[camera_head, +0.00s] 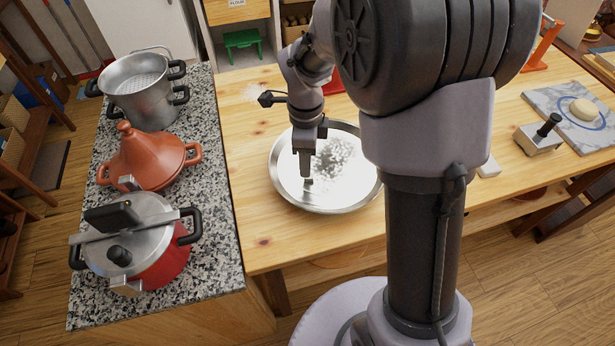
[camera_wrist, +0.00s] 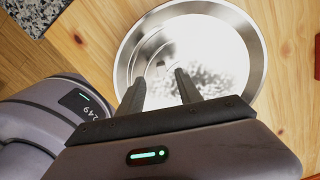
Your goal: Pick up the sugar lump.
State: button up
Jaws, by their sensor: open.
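A round, shiny metal pan (camera_head: 277,176) lies on the wooden table, with a speckled grey patch of reflection or contents inside it. My gripper (camera_head: 304,175) points down over the left part of this pan. In the wrist view the two dark fingers of my gripper (camera_wrist: 160,77) stand apart over the pan (camera_wrist: 257,50), with nothing clearly held between them. I cannot pick out the sugar lump with certainty; the pan's bright surface washes out pale detail near the fingertips. I cannot tell whether the fingertips touch the pan.
A speckled counter (camera_head: 220,250) on the left holds a steel pot (camera_head: 145,100), a clay tagine (camera_head: 145,160) and a red pressure cooker (camera_head: 160,268). A marble board (camera_head: 560,105) and a metal tool with a black handle (camera_head: 540,138) are at right. Table left of the pan is clear.

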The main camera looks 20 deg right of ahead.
jog(key=f+b, duration=0.1)
jog(key=f, duration=0.3)
jog(key=f+b, duration=0.1)
jog(key=f, duration=0.1)
jog(key=shift+d+b, duration=0.3)
jog(key=shift+d, duration=0.1)
jog(key=shift+r, duration=0.2)
jog(key=shift+c, duration=0.2)
grip_shut()
